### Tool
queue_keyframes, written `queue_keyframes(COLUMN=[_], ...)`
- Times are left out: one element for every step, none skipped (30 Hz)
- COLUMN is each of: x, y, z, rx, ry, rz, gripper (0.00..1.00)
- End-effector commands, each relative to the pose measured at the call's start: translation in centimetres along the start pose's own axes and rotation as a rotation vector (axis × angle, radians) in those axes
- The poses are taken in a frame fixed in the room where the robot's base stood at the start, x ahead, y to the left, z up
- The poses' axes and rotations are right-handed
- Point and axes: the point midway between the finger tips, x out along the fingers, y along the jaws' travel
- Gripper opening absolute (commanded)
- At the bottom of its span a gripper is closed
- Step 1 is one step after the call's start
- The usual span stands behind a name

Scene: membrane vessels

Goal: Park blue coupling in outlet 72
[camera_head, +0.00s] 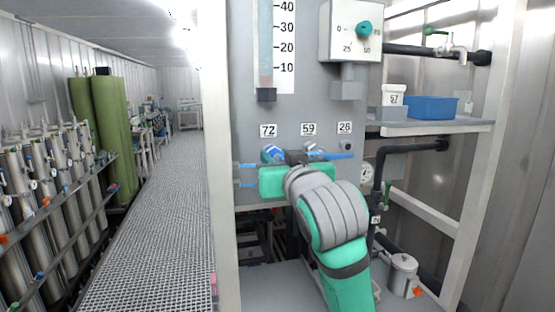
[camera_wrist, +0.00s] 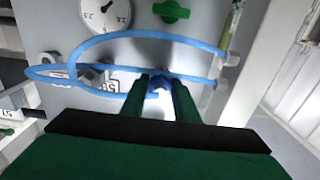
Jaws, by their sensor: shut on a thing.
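The panel carries labels for outlet 72 (camera_head: 268,130), outlet 59 (camera_head: 308,129) and outlet 26 (camera_head: 345,128). My gripper (camera_head: 298,157) is at the panel, just below the row and between 72 and 59. In the wrist view my gripper (camera_wrist: 160,84) has its two green fingers shut on the blue coupling (camera_wrist: 161,86). A blue part (camera_head: 273,153) shows directly under label 72; I cannot tell whether it is the held coupling. A blue hose (camera_wrist: 140,36) loops around the fingers. The coupling's far end and the outlet 72 socket are hidden.
Hose fittings (camera_head: 238,167) stick out at the panel's left edge. A shelf (camera_head: 430,129) at right holds a white tub (camera_head: 394,95) and a blue bin (camera_head: 432,107). The grated walkway (camera_head: 150,225) is clear.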

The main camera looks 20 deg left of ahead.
Motion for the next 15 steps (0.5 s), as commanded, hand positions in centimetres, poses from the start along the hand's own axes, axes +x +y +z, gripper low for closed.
queue_keyframes(x=[0.09, 0.14, 0.21, 0.25, 0.3, 0.31, 0.3, 0.29, 0.29, 0.28, 0.28, 0.27, 0.26, 0.25, 0.25], y=[0.0, 0.01, 0.01, 0.02, 0.03, 0.03, 0.04, 0.04, 0.05, 0.07, 0.08, 0.11, 0.13, 0.14, 0.16], z=[-0.01, -0.01, -0.01, -0.01, -0.01, -0.02, -0.02, -0.02, -0.01, -0.02, -0.01, -0.01, -0.01, -0.01, 0.0], rx=[0.0, 0.0, 0.0, 0.0, 0.0, 0.0, 0.0, 0.0, 0.0, 0.0, 0.0, 0.0, 0.0, 0.0, 0.0], ry=[0.0, 0.0, 0.0, 0.0, 0.0, 0.0, 0.0, 0.0, 0.0, 0.0, 0.0, 0.0, 0.0, 0.0, 0.0], rz=[0.0, 0.0, 0.0, 0.0, 0.001, 0.001, 0.001, 0.001, 0.001, 0.001, 0.001, 0.002, 0.002, 0.002, 0.002], gripper=[0.0, 0.0, 0.0, 0.0, 0.0, 0.32, 0.4, 0.47, 0.49, 0.49, 0.49, 0.49, 0.49, 0.49, 0.49])
